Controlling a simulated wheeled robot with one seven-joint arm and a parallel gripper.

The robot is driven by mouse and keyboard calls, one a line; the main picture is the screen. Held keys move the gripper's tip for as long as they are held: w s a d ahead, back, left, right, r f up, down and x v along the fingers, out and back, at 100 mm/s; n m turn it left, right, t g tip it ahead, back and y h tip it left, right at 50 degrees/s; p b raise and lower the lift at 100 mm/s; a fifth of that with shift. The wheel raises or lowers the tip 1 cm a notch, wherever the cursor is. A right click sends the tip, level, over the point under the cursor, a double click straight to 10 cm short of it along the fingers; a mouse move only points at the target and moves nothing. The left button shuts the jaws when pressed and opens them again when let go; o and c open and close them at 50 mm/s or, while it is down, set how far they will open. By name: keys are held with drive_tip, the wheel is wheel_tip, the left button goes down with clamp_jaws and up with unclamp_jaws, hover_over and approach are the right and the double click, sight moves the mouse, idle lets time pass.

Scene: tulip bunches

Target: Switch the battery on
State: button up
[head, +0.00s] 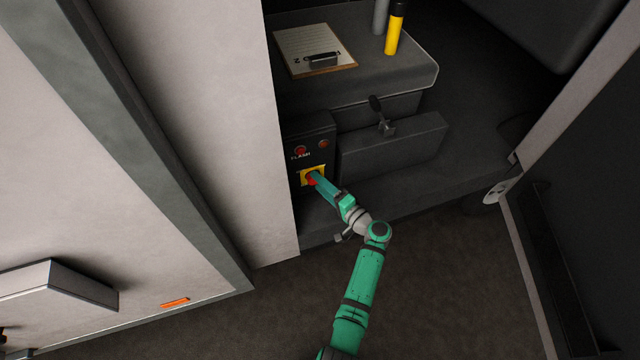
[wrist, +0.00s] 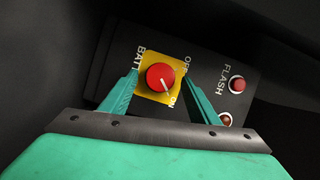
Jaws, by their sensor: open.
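The battery switch is a red round knob (wrist: 158,72) on a yellow square plate (wrist: 147,91), set in a dark panel (wrist: 207,62). White lettering beside it reads BATT, OFF and ON. A white line on the knob points to the lower right in the wrist view, towards the ON lettering. My gripper (wrist: 160,76) is open, with one green finger on each side of the knob. I cannot tell whether the fingers touch it. In the head view my gripper (head: 317,181) reaches the yellow plate (head: 304,171) and partly covers the knob.
A red FLASH button (wrist: 237,85) and another small red light (wrist: 225,119) sit on the same panel. A lever (head: 382,122) stands to the right. Above are a clipboard (head: 300,40) and a yellow cylinder (head: 394,35). A pale wall (head: 215,100) is close on the left.

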drive_tip(key=v, duration=1)
drive_tip(key=shift+d, duration=0.15)
drive_tip(key=shift+s+f, duration=0.1)
drive_tip(key=shift+s, duration=0.05)
